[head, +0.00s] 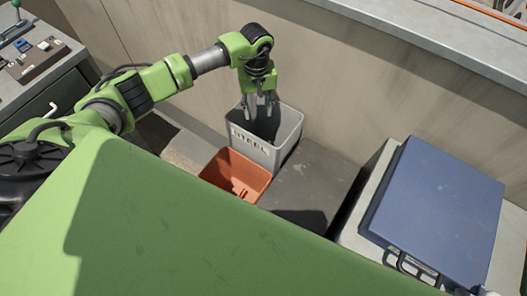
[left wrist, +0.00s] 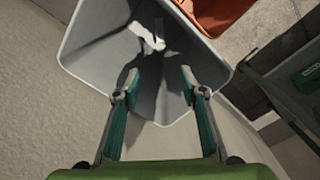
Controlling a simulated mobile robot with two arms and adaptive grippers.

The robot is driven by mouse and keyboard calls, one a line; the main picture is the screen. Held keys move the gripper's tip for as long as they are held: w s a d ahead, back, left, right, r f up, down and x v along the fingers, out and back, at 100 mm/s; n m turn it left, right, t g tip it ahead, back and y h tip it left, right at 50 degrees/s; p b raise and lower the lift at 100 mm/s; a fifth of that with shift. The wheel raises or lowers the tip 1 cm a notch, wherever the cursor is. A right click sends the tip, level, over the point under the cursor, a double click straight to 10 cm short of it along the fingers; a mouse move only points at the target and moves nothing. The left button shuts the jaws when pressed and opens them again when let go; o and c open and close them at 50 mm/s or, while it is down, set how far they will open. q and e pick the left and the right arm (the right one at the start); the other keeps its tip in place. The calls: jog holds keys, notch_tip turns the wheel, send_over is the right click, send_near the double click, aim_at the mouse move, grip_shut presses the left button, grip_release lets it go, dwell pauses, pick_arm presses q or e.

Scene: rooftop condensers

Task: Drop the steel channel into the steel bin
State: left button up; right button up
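The grey steel bin (head: 292,135), marked STEEL, stands against the wall in the head view. It fills the upper middle of the left wrist view (left wrist: 90,45). My left gripper (head: 263,104) points down over the bin's mouth. In the left wrist view its two fingers (left wrist: 160,93) are spread apart with nothing between them. My right gripper is not in view.
An orange bin (head: 223,165) stands directly in front of the steel bin. A blue-topped box (head: 435,205) is at the right. A workbench with tools (head: 38,62) is at the upper left. The wall (head: 330,85) runs close behind the bins.

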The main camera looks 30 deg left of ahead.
pick_arm(q)
notch_tip(320, 180, up, 12)
dwell(0.5)
dwell(0.4)
